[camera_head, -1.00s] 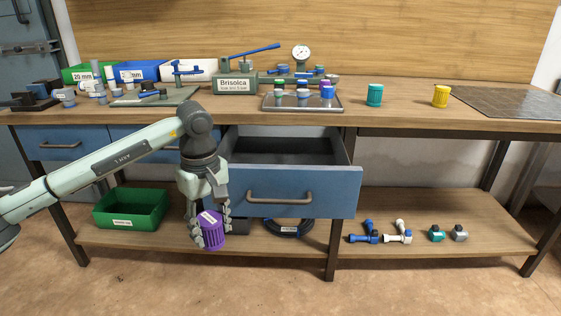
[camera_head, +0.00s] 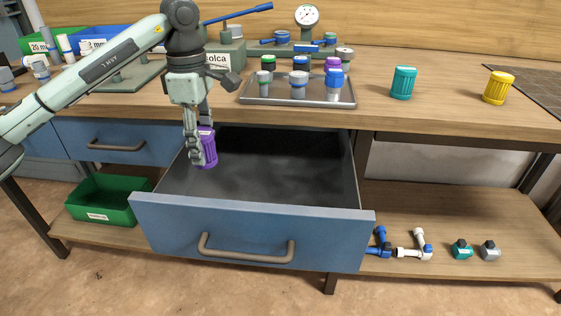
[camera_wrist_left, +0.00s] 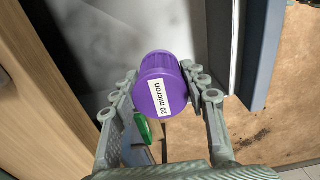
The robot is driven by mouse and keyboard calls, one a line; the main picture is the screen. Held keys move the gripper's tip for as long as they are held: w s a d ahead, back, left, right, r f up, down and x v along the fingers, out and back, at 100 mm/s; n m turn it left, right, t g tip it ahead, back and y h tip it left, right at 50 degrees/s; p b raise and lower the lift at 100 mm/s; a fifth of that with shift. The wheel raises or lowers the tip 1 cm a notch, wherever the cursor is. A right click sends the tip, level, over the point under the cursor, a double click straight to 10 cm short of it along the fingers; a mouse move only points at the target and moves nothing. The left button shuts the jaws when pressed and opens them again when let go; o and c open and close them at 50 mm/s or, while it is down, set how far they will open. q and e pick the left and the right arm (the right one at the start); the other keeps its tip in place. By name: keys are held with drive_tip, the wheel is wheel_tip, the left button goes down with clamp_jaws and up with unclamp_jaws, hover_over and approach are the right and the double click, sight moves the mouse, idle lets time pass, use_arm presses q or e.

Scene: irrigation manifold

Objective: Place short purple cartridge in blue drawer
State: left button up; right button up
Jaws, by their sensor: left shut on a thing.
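The short purple cartridge (camera_head: 207,148) is between the fingers of my left gripper (camera_head: 203,150), which is shut on it. In the left wrist view the cartridge (camera_wrist_left: 160,86) shows a white label reading "20 micron", with a finger (camera_wrist_left: 212,98) on its right side. The blue drawer (camera_head: 252,232) is pulled open, and its dark interior (camera_head: 280,165) looks empty. In the head view the cartridge shows in front of the drawer's left side; its exact height over the drawer is hard to tell. My right gripper is not in view.
A metal tray (camera_head: 298,101) with several small capped parts stands on the bench above the drawer. A teal cartridge (camera_head: 403,83) and a yellow cartridge (camera_head: 498,87) stand to its right. A green bin (camera_head: 110,200) and several valves sit on the lower shelf.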

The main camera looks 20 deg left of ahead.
use_arm(q)
drive_tip(key=shift+w+f, duration=0.35)
drive_tip(key=shift+f, duration=0.45)
wheel_tip(320, 180, down, 5)
drive_tip(key=shift+s+f, duration=0.1)
drive_tip(key=shift+s, duration=0.05)
wheel_tip(320, 180, down, 4)
drive_tip(key=shift+f, duration=0.2)
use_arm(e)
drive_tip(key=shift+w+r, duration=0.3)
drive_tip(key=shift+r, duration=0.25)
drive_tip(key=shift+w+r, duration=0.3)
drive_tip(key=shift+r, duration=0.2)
use_arm(q)
drive_tip(key=shift+f, duration=0.15)
drive_tip(key=o, duration=1.2)
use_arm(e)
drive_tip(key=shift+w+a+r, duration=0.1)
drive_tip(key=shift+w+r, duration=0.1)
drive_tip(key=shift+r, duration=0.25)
